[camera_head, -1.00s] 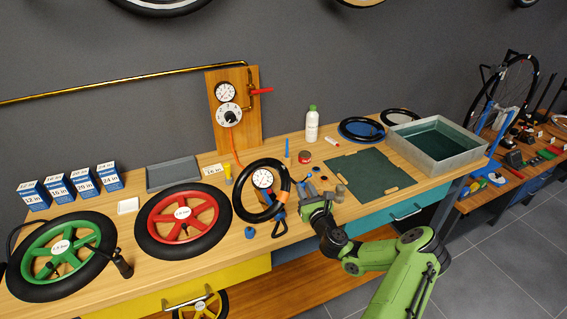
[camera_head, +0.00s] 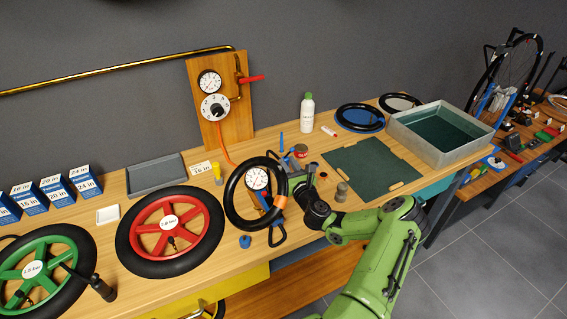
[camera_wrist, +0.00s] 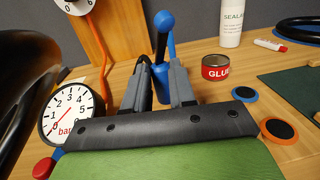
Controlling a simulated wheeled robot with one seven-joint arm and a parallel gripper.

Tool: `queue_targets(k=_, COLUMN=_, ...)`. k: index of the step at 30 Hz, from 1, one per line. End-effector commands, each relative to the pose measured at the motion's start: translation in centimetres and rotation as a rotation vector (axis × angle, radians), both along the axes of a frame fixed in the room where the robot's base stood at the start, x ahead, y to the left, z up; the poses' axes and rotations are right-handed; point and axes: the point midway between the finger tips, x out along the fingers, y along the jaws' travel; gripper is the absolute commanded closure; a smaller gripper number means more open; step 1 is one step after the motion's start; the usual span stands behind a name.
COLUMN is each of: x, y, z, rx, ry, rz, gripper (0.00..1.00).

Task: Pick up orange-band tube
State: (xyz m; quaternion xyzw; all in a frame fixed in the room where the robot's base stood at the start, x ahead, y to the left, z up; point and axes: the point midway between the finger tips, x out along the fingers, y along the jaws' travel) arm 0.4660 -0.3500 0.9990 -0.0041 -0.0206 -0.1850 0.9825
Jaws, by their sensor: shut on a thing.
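The orange-band tube (camera_head: 230,203) is a black ring with an orange band on its right side. In the head view it stands upright on the bench, around a white pressure gauge (camera_head: 257,179). My gripper (camera_head: 299,174) is just right of the tube, partly hidden by my arm. In the wrist view its fingers (camera_wrist: 159,88) flank an upright blue-and-black piece (camera_wrist: 160,72) and are shut on it. The gauge also shows left of the fingers in the wrist view (camera_wrist: 75,112). A large black curved thing fills the left edge there; I cannot tell whether it is the tube.
A red glue tin (camera_wrist: 216,68) and round patches (camera_wrist: 279,130) lie right of the fingers. A white sealant bottle (camera_head: 307,113) stands farther back. A green mat (camera_head: 371,168) and metal basin (camera_head: 441,133) are to the right, a red wheel (camera_head: 170,227) to the left.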

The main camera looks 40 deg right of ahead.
Motion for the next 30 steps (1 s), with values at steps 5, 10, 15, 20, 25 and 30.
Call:
queue_targets(k=5, x=-0.4, y=-0.4, z=-1.6, rx=0.000, ry=0.000, rz=-0.010, gripper=1.00)
queue_targets(k=10, x=-0.4, y=-0.5, z=-1.5, rx=0.000, ry=-0.001, rz=-0.011, gripper=1.00)
queue_targets(k=15, x=-0.4, y=-0.4, z=-1.7, rx=0.001, ry=-0.001, rz=-0.011, gripper=1.00)
queue_targets(k=20, x=-0.4, y=-0.4, z=-2.2, rx=0.001, ry=-0.001, rz=-0.011, gripper=1.00)
queue_targets(k=25, x=-0.4, y=-0.4, z=-2.8, rx=0.000, ry=0.000, rz=-0.011, gripper=1.00)
queue_targets(k=30, x=-0.4, y=-0.4, z=-3.0, rx=0.002, ry=0.005, rz=-0.010, gripper=0.63)
